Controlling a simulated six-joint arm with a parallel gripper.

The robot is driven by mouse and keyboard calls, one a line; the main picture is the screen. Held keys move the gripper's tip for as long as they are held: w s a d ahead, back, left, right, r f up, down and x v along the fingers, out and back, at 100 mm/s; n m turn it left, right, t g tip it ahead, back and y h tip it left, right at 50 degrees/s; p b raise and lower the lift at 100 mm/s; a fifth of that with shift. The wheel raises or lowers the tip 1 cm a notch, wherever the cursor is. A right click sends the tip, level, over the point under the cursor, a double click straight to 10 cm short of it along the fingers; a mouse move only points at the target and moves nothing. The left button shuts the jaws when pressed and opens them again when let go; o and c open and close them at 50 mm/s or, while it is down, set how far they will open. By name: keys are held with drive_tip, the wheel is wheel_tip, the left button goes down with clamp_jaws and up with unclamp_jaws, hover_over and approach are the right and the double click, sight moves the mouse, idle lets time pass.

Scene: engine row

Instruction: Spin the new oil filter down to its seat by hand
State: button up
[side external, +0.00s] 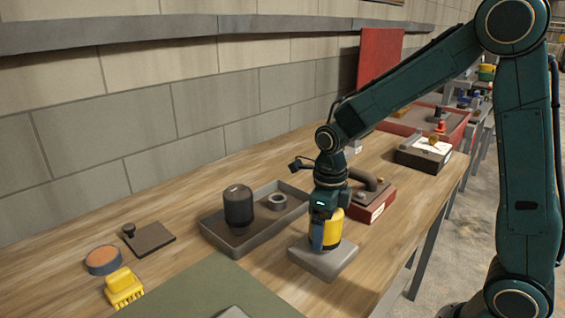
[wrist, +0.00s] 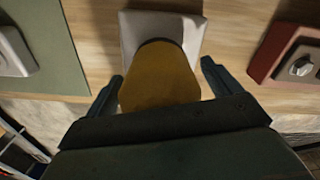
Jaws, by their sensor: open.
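The yellow oil filter (side external: 333,229) stands upright on a grey square block (side external: 322,262) on the workbench. In the wrist view the filter (wrist: 160,76) shows from above with a dark rim at its far edge, over the pale block (wrist: 140,28). My gripper (wrist: 160,82) is open, with one finger on each side of the filter. A gap shows between the filter and the right finger; the left finger is close to it, and contact there cannot be told. In the side view my gripper (side external: 326,235) comes down over the filter from above and hides part of it.
A grey tray (side external: 217,230) with a dark canister (side external: 238,206) and a ring (side external: 278,201) is left of the block. A red-sided box (side external: 378,208) with a dark pipe is close on the right. A green mat (side external: 205,290), yellow brush (side external: 123,287) and round tin (side external: 103,260) lie further left.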

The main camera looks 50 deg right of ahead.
wheel_tip(320, 180, up, 14)
drive_tip(key=shift+f, duration=0.1)
idle(0.6)
drive_tip(key=n, duration=1.3)
drive_tip(key=shift+f, duration=0.2)
drive_tip(key=shift+f, duration=6.8)
drive_tip(key=c, duration=1.3)
